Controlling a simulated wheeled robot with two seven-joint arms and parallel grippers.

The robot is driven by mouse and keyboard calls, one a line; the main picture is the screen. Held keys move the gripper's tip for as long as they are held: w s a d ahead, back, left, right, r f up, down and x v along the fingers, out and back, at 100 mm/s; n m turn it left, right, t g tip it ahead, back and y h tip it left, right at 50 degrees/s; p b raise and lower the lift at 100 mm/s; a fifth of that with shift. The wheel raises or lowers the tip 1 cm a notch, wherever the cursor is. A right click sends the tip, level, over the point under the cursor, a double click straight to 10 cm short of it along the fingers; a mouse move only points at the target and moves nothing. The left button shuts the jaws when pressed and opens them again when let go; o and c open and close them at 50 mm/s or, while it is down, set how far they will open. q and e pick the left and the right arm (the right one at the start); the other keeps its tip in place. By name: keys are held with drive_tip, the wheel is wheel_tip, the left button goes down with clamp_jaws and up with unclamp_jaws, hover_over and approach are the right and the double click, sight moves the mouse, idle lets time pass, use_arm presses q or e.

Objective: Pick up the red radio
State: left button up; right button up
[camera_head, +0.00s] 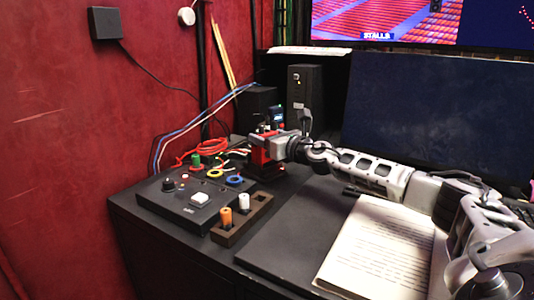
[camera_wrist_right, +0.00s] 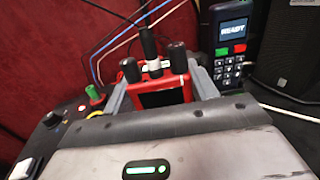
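The red radio (camera_wrist_right: 160,90) has a dark front and black knobs or a stub aerial on top. It stands between the two fingers of my right gripper (camera_wrist_right: 160,88) in the right wrist view, one finger close along each side. Whether the fingers press on it cannot be told. In the head view the red radio (camera_head: 259,157) is partly covered by my right gripper (camera_head: 268,146), at the back of the desk. Its lower part is hidden in the wrist view. My left gripper is not in view.
A dark keypad device (camera_wrist_right: 232,45) with a lit screen stands close to the right of the radio, before a black speaker (camera_head: 304,95). A control box (camera_head: 185,210) with knobs and a block with pegs (camera_head: 241,228) lie nearer. An open book (camera_head: 378,245) lies right.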

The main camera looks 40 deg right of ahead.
sight(268, 121)
drive_tip(key=shift+c, duration=1)
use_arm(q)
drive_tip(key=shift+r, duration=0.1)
use_arm(e)
drive_tip(key=shift+r, duration=0.1)
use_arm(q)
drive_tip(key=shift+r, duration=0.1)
